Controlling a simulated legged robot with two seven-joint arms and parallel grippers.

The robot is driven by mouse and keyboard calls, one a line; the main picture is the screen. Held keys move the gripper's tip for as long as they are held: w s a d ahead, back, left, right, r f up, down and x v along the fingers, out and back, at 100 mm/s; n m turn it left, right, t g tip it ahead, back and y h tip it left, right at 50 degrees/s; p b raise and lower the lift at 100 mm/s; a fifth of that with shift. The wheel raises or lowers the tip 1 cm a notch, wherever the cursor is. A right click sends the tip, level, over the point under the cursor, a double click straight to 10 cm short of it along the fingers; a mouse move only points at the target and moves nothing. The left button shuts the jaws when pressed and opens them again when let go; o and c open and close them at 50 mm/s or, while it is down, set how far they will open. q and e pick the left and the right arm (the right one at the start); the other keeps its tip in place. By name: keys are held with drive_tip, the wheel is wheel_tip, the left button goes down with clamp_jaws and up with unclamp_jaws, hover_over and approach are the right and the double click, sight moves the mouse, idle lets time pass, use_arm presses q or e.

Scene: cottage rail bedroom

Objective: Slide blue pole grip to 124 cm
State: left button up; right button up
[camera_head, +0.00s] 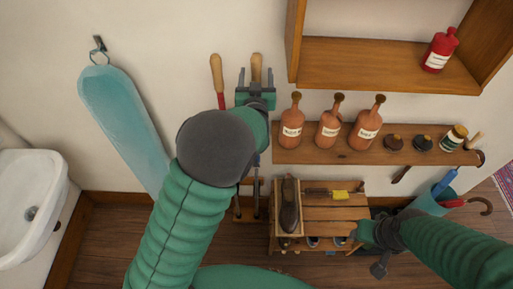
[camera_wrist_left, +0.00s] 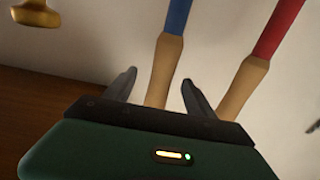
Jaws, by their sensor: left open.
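Two poles with wooden grips stand against the wall. My left gripper (camera_head: 256,77) is open, with one finger on each side of this grip; contact cannot be told. The red pole (camera_wrist_left: 279,28) with its own wooden grip (camera_head: 216,76) stands beside it, outside the fingers. My right gripper (camera_head: 380,266) is low at the right, its opening unclear.
A wall shelf (camera_head: 345,155) with several bottles is close to the right of my left gripper, below a wooden cabinet (camera_head: 380,62). A slatted bench (camera_head: 335,215) stands below.

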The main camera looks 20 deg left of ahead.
use_arm(q)
drive_tip(key=v, duration=0.9)
drive_tip(key=shift+s, duration=0.4)
drive_tip(key=shift+w+d, duration=0.1)
drive_tip(key=s+f+m+g+h, duration=0.2)
drive_tip(key=s+f+g+h, duration=0.3)
drive_tip(key=s+f+g, duration=0.65)
drive_tip(key=s+a+f+g, duration=0.1)
drive_tip(key=s+f, duration=0.1)
drive_tip(key=s, duration=0.4)
drive_tip(key=s+a+f+m+g, duration=0.1)
drive_tip(key=s+f+g, duration=0.1)
drive_tip(key=s, duration=0.4)
drive_tip(key=shift+s+f+b, duration=0.3)
drive_tip(key=shift+s+f, duration=0.05)
drive_tip(key=shift+f, duration=0.05)
idle(0.9)
